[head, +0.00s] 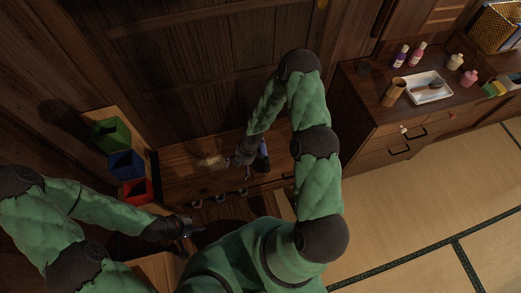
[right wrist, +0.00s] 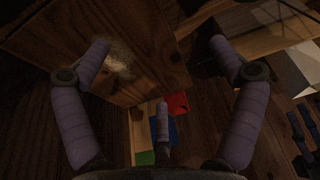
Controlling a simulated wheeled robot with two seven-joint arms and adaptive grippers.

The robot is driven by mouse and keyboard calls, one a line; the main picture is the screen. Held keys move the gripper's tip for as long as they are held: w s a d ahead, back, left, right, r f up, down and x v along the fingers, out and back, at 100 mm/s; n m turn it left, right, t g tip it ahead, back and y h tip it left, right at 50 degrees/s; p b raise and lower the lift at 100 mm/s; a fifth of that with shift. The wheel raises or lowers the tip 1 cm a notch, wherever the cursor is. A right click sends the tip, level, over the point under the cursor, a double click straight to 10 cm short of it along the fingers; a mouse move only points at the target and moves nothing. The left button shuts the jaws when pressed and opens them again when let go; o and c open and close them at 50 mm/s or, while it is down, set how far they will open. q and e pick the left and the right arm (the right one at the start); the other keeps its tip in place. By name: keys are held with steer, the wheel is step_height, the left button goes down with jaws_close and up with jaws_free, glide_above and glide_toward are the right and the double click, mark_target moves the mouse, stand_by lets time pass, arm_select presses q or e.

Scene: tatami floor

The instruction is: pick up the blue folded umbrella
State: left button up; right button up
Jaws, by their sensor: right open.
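A small dark blue shape (head: 262,159) shows just right of my right gripper in the head view, partly hidden by my right arm. It may be the blue folded umbrella, but I cannot tell. My right gripper (head: 240,157) is over the wooden bench (head: 182,176). In the right wrist view its fingers (right wrist: 160,50) are spread wide with nothing between them, in front of a wooden block-like surface (right wrist: 135,70). My left gripper (head: 188,230) is low at the left near the bench's front; it is dark and its jaws are unclear.
Green (head: 110,134), blue (head: 126,164) and red (head: 137,190) bins stand left of the bench. Several hooks line the bench's front. A wooden cabinet (head: 372,138) at right carries bottles, a cup and a white tray (head: 428,90). Tatami floor (head: 400,215) is clear at right.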

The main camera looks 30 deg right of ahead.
steer(key=w+d+f+n+h, duration=0.2)
steer(key=w+d+n, duration=0.4)
steer(key=d+n, duration=0.15)
steer(key=n+h+b, duration=0.1)
steer(key=n+b, duration=0.1)
steer(key=n, duration=0.6)
glide_above(260, 148)
steer(key=f, duration=0.2)
steer(key=f+b, duration=0.1)
steer(key=f, duration=0.1)
steer(key=f+b, duration=0.1)
steer(key=f, duration=0.1)
steer(key=shift+w+f, duration=0.2)
steer(key=shift+w, duration=0.2)
steer(key=shift+s+d+f+b, duration=0.1)
steer(key=shift+f+b, duration=0.65)
steer(key=shift+f, duration=0.6)
steer(key=shift+s+f+b, duration=0.1)
steer(key=shift+f+b, duration=0.65)
steer(key=shift+f, duration=0.55)
steer(key=shift+r, duration=0.1)
steer(key=c, duration=1.4)
